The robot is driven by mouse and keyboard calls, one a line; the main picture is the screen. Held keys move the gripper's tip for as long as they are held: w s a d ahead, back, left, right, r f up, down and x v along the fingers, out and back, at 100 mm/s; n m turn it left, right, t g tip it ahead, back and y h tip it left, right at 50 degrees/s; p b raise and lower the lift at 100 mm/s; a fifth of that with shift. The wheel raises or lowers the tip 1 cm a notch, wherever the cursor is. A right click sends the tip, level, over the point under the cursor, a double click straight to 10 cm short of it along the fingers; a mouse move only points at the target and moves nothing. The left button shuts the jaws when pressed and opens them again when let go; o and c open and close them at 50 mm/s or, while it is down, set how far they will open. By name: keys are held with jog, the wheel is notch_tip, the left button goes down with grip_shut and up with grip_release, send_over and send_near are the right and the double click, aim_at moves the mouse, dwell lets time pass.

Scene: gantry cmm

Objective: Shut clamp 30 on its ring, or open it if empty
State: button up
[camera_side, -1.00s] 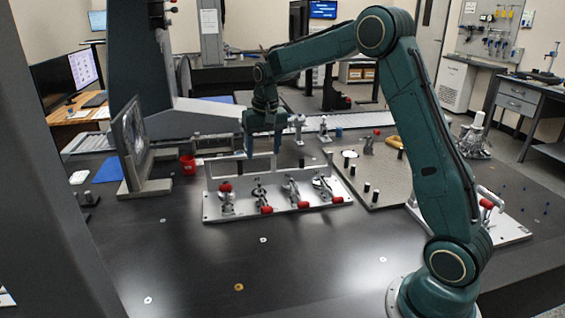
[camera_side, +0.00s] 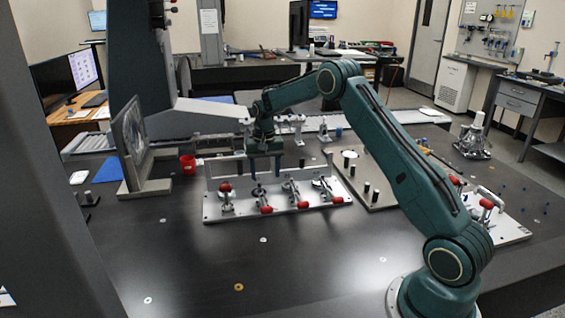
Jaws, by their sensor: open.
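A silver plate (camera_side: 240,214) on the dark table carries several toggle clamps in a row. The leftmost clamp (camera_side: 226,203) has its red handle standing up. The second clamp (camera_side: 259,197), third clamp (camera_side: 291,189) and fourth clamp (camera_side: 321,186) have red handles lying low toward the plate's front edge. No clamp number is readable, so I cannot tell which is 30 or whether it has a ring. My gripper (camera_side: 265,176) points down, open and empty, above or just behind the second clamp. I see no contact with it.
A grey frame (camera_side: 212,170) rises along the plate's back edge, close to my gripper. A perforated board (camera_side: 381,196) with black posts stands to the right, a red cup (camera_side: 188,165) and an upright framed panel (camera_side: 131,140) to the left.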

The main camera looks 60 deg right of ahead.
aim_at(267, 207)
notch_tip(267, 207, down, 14)
jog(key=shift+r, duration=0.2)
dwell(0.5)
grip_shut()
